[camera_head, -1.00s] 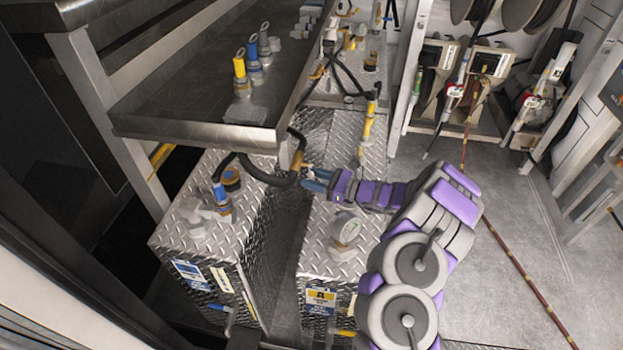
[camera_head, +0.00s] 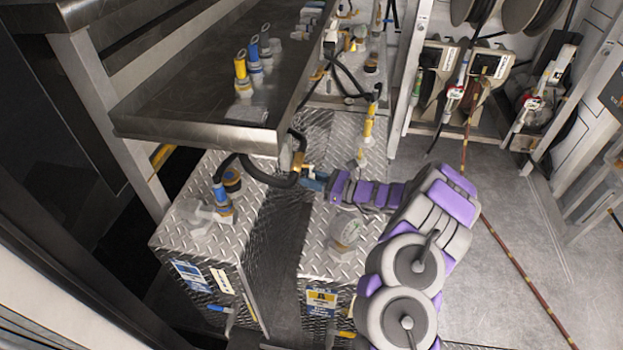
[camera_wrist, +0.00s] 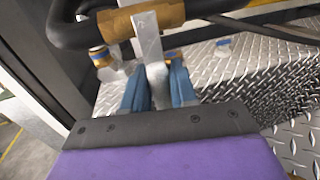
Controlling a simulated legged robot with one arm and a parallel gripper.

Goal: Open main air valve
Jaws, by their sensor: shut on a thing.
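A brass valve body (camera_wrist: 118,22) sits on a thick black hose at the top of the wrist view. Its flat silver lever (camera_wrist: 150,48) hangs down from it between my fingers. My gripper (camera_wrist: 160,82) has two blue fingers and is shut on this lever, one finger on each side. In the head view the brass valve (camera_head: 298,161) is below the shelf's front corner, and my gripper (camera_head: 312,182) reaches it from the right. The lever is too small to make out there.
Diamond-plate tanks (camera_head: 225,255) stand below and to the left. A metal shelf (camera_head: 190,125) with several capped spouts overhangs the valve from the upper left. Black hoses (camera_head: 265,179) curve close around the valve. Open grey floor (camera_head: 510,270) lies at right.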

